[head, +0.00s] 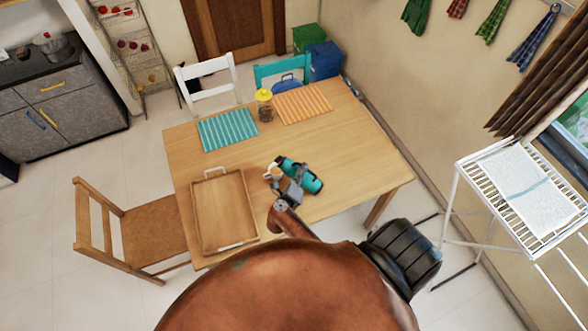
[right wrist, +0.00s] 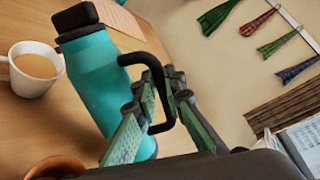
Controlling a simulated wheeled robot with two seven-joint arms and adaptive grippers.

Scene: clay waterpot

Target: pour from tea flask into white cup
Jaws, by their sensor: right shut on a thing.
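The tea flask is teal with a black cap and a black loop handle. It shows on the right part of the table in the head view (head: 312,183) and large in the right wrist view (right wrist: 100,85). My right gripper (right wrist: 160,108) is shut on its handle. The flask looks tilted, with its cap end towards the upper left in the head view; I cannot tell whether it touches the table. The white cup (right wrist: 35,70) stands upright beside the flask, with brown liquid inside. My left gripper is not in view.
A wooden tray (head: 222,205) lies left of the flask. A yellow-lidded jar (head: 264,98) and two striped mats stand farther back. The table's right side is clear.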

